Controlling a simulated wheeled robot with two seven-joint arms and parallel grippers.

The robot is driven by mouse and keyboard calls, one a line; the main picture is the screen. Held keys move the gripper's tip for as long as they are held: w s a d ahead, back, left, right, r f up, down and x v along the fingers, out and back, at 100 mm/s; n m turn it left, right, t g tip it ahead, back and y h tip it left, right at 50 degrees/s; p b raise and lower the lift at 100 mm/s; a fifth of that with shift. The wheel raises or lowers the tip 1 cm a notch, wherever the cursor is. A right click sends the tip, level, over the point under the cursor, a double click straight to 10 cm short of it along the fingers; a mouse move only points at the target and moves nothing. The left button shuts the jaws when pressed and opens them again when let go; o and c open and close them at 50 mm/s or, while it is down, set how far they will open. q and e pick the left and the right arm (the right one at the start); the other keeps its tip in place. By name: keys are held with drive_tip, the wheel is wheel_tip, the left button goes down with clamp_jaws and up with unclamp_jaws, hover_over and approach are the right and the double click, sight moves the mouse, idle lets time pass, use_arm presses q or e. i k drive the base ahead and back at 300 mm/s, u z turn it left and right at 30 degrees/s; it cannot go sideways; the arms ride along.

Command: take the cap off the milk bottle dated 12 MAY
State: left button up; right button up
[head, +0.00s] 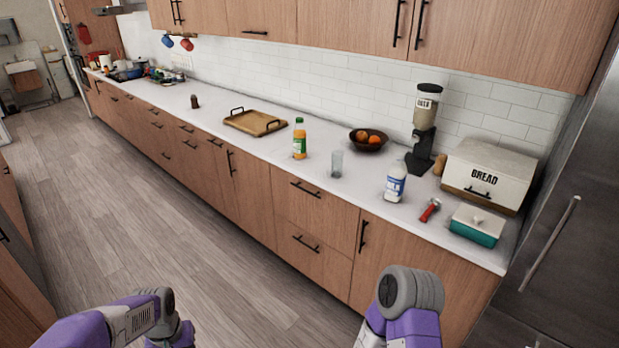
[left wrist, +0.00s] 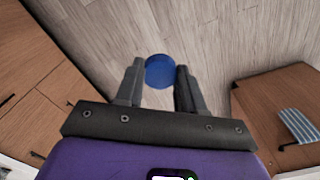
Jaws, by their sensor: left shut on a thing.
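A milk bottle (head: 396,184) with a white body and a blue label stands upright on the counter, left of the red-handled tool. Its date is too small to read, and I cannot tell clearly what is on its top. In the left wrist view, my left gripper (left wrist: 159,69) is shut on a round blue cap (left wrist: 159,73), held between its fingertips above the wood floor, away from the bottle. My right gripper is not in view; only part of my right arm shows in the head view.
On the counter (head: 350,213) stand a glass (head: 337,164), a juice bottle (head: 299,140), a fruit bowl (head: 368,146), a coffee grinder (head: 422,135), a red-handled tool (head: 430,210), a teal-and-white butter dish (head: 477,228) and a bread box (head: 489,178). A wooden tray (head: 254,122) lies further left.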

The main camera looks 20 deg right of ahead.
sight(397, 175)
drive_tip(key=u, duration=0.35)
drive_tip(key=i, duration=1.65)
drive_tip(key=z, duration=0.8)
drive_tip(key=i, duration=0.9)
drive_tip(key=z, duration=1.35)
drive_tip(key=i, duration=0.75)
drive_tip(key=z, duration=0.15)
